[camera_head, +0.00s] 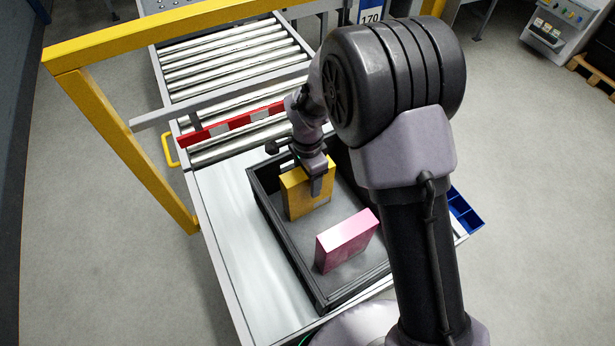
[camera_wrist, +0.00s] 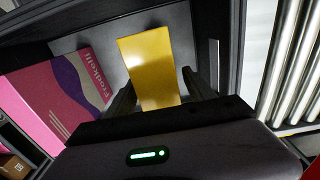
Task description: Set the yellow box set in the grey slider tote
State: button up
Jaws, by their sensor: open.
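The yellow box (camera_head: 308,198) stands upright inside the dark grey tote (camera_head: 276,232), towards its far end. It also shows in the wrist view (camera_wrist: 147,58), between my two fingers. My gripper (camera_head: 314,178) is open and at the top of the yellow box, with one finger in front of its near face. Whether the fingers touch the box I cannot tell. The far finger is hidden in the head view. The gripper also shows in the wrist view (camera_wrist: 160,90).
A pink box (camera_head: 346,240) stands in the tote's nearer half. The tote sits on a pale bench (camera_head: 230,240) before a roller conveyor (camera_head: 235,65). A red-and-white bar (camera_head: 215,128) and a yellow frame (camera_head: 125,140) stand close by. Blue bins (camera_head: 464,212) lie to the right.

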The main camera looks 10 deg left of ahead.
notch_tip(320, 180, up, 12)
jog(key=p, duration=0.3)
jog(key=shift+d+r, duration=0.1)
jog(key=s+d+r+n+t+y, duration=0.15)
jog(key=s+d+r, duration=0.25)
jog(key=d+r, duration=0.7)
jog(key=s+d+r+n+t, duration=0.2)
jog(key=s+d+r, duration=0.1)
jog(key=s, duration=0.4)
jog(key=s+d+r+n+t, duration=0.2)
jog(key=s+d+r, duration=0.2)
jog(key=s, duration=0.4)
jog(key=shift+s+d+r, duration=0.15)
jog(key=shift+d+r, duration=0.1)
jog(key=shift+r, duration=0.15)
jog(key=shift+y, duration=0.25)
notch_tip(320, 180, down, 7)
jog(key=b, duration=0.7)
